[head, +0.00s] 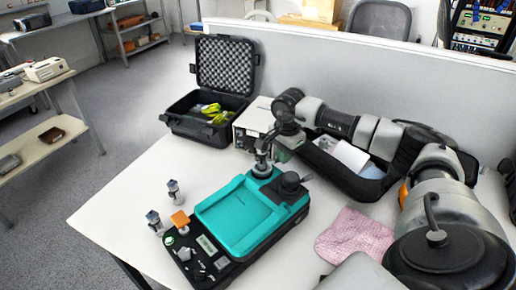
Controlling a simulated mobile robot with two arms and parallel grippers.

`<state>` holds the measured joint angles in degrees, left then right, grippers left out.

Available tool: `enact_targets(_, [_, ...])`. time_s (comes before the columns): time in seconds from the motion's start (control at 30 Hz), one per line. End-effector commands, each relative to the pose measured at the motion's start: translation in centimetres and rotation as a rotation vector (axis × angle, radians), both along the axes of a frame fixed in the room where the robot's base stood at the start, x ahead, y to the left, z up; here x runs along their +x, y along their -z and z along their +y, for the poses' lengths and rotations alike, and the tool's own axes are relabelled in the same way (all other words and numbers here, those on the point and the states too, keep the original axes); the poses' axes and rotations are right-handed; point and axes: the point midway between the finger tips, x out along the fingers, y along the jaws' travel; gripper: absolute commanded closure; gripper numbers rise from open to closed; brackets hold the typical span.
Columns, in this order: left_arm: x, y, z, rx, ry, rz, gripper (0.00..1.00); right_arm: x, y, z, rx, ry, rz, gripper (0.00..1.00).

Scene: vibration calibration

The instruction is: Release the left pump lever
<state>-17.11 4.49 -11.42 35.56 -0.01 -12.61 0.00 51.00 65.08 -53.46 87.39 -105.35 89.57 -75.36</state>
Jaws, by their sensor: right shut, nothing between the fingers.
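A black device with a teal tray top (238,218) sits on the white table. It has a small display (207,244) and several controls at its front left end. A black lever-like part (290,186) stands at its far right corner. I cannot tell for sure which part is the left pump lever. My right gripper (262,170) points down at the device's far end, left of that black part, and is shut with nothing in it. My arm hides what lies behind its fingers, and I cannot tell if they touch the device. My left gripper is out of view.
An open black case (205,122), a beige box (252,124) and an open black bag (345,172) line the back. A pink cloth (355,237) lies right. The table's left is clear.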

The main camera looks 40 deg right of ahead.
Motion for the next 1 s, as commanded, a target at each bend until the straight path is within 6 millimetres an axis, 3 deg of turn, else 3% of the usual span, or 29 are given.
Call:
enact_targets(0.47, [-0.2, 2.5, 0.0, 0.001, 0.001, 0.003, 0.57, 3.5, 0.2, -0.2, -0.001, -0.495, -0.003, 1.0])
enact_targets(1.0, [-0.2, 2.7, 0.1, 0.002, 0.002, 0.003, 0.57, 6.7, -0.1, 1.5, -0.001, -1.047, -0.002, 1.0])
